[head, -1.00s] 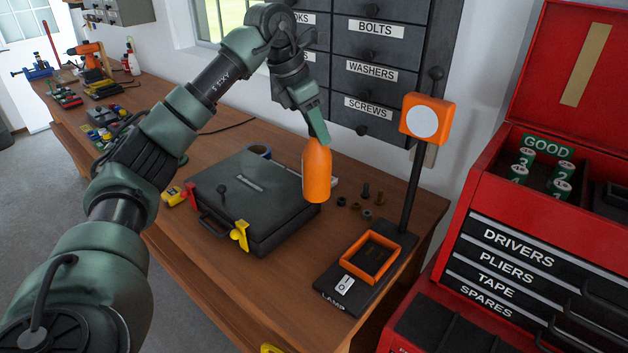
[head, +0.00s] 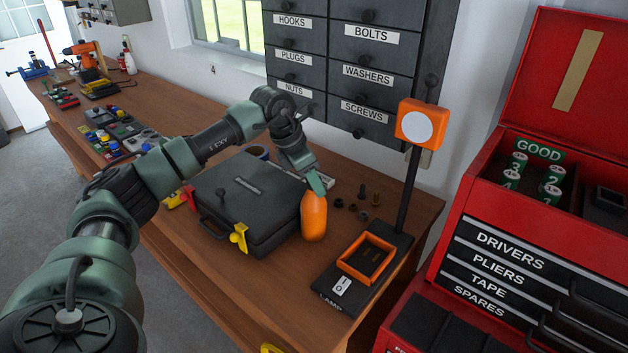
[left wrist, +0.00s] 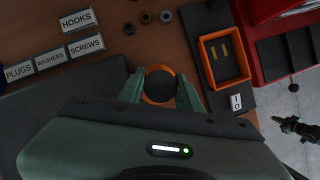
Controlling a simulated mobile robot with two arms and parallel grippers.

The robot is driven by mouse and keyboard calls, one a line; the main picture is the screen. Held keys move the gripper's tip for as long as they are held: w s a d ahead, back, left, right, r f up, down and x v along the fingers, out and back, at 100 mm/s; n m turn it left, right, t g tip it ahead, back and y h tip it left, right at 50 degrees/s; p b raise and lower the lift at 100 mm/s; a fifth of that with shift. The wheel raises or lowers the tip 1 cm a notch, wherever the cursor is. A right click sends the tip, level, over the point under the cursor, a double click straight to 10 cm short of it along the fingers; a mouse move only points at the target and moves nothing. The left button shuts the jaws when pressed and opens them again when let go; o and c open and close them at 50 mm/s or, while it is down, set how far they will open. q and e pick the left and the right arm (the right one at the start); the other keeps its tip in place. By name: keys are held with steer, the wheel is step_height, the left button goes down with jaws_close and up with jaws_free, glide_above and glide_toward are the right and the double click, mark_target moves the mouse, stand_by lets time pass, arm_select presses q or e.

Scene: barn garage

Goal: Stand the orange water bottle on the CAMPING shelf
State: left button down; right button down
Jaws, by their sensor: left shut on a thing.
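The orange water bottle (head: 314,218) is upright at the right end of the black case on the workbench. My left gripper (head: 318,186) is shut on its top from above. In the left wrist view the round dark top of the bottle (left wrist: 160,86) sits between the two green fingers. The bottle's base is at or just above the bench top; I cannot tell if it touches. My right gripper (left wrist: 290,126) shows small and dark at the right edge of the left wrist view, over the floor. No shelf marked CAMPING is in view.
The black case (head: 250,200) lies left of the bottle. A lamp (head: 420,124) with an orange tray (head: 367,258) on its base stands to the right. Small nuts and bolts (head: 363,205) lie behind. The red tool chest (head: 500,250) is at the right.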

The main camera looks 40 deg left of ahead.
arm_select(q)
steer(key=shift+r, duration=0.1)
steer(key=c, duration=1.3)
jaws_free()
steer(key=o, duration=0.3)
steer(key=shift+o, duration=0.2)
